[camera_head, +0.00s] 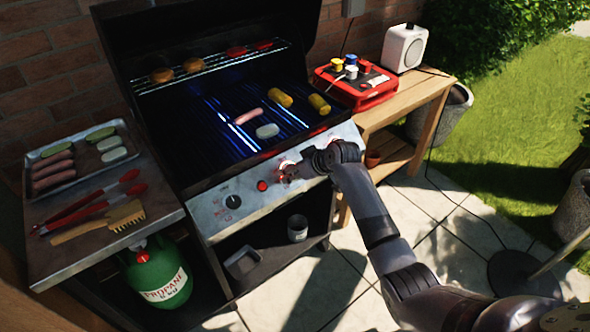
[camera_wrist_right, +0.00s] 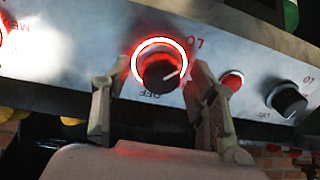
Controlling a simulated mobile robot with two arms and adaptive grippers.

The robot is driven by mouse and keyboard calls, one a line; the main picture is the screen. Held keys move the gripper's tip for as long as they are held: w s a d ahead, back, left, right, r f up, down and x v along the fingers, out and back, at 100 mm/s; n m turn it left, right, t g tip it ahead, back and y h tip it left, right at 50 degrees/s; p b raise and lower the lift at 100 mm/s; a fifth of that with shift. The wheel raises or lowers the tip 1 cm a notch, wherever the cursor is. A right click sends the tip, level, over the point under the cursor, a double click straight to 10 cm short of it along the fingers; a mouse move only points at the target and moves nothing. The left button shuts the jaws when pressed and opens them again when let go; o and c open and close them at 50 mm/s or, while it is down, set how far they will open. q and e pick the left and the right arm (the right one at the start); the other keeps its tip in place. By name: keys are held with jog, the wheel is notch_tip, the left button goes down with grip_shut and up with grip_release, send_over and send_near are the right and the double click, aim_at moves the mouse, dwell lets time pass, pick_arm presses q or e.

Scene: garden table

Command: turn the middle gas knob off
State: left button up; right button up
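The middle gas knob (camera_wrist_right: 158,76) is dark, with a glowing red-white ring, in the right wrist view. Its white pointer line slants toward the right of that picture, away from the OFF mark below it. My right gripper (camera_wrist_right: 160,84) has one finger on each side of the knob. The fingers look apart, with small gaps to the knob; I cannot tell if either touches. In the head view my right gripper (camera_head: 291,172) is at the grill's front panel (camera_head: 245,205) and mostly hides this knob. My left gripper is not in view.
An unlit knob (camera_head: 233,201) and a red button (camera_head: 262,185) sit left of my gripper. The grill (camera_head: 190,160) is open, with food and blue-lit burners. A side shelf (camera_head: 160,205) holds tongs, a brush and a tray. A green propane tank (camera_head: 157,272) stands below.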

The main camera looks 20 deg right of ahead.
jog(key=c, duration=1.1)
